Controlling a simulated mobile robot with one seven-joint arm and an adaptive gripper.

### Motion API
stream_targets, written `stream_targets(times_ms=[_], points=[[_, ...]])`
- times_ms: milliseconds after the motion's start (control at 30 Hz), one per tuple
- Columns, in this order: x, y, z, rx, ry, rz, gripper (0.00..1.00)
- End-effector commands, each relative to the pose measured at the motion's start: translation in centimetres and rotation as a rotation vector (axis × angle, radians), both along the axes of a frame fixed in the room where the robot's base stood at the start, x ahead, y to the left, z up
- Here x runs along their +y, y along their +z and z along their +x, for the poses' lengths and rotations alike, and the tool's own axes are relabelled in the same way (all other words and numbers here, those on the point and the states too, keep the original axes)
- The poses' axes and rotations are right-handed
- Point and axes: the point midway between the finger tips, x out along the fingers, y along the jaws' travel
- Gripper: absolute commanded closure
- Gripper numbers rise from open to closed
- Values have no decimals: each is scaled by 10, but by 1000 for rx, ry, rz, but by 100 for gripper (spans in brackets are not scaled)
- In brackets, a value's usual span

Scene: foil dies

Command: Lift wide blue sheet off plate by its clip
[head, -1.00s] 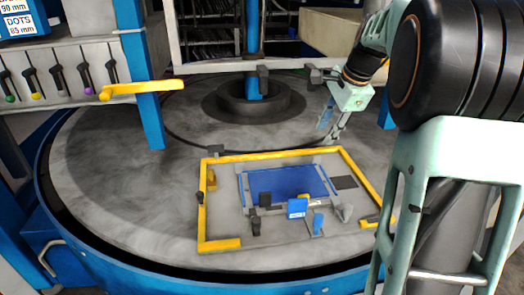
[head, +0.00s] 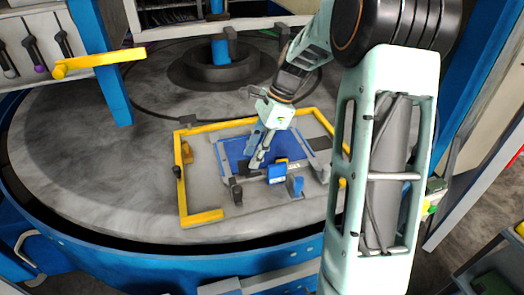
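The wide blue sheet (head: 236,150) lies flat on a grey plate inside a yellow frame (head: 201,217). My gripper (head: 256,163) points down over the sheet, its fingertips by the sheet's front edge and covering part of it. A small dark piece (head: 243,168), perhaps the clip, sits at that edge just left of the fingertips. I cannot tell whether the fingers touch it or how far they are apart. A small blue block with a pale label (head: 277,174) stands just right of the fingertips.
A blue upright piece (head: 295,186) and a black post (head: 236,192) stand along the front of the plate. A yellow handle (head: 98,62) sticks out at upper left. The round grey table (head: 90,175) is clear left of the frame.

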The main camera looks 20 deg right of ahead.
Motion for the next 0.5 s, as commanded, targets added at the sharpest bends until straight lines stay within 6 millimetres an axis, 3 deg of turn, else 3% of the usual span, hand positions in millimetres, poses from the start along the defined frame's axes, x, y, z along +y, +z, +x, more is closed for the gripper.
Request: stream_targets(times_ms=[200,500], points=[[12,-25,1,2,0,1,70],[13,-29,1,-1,0,-1,72]])
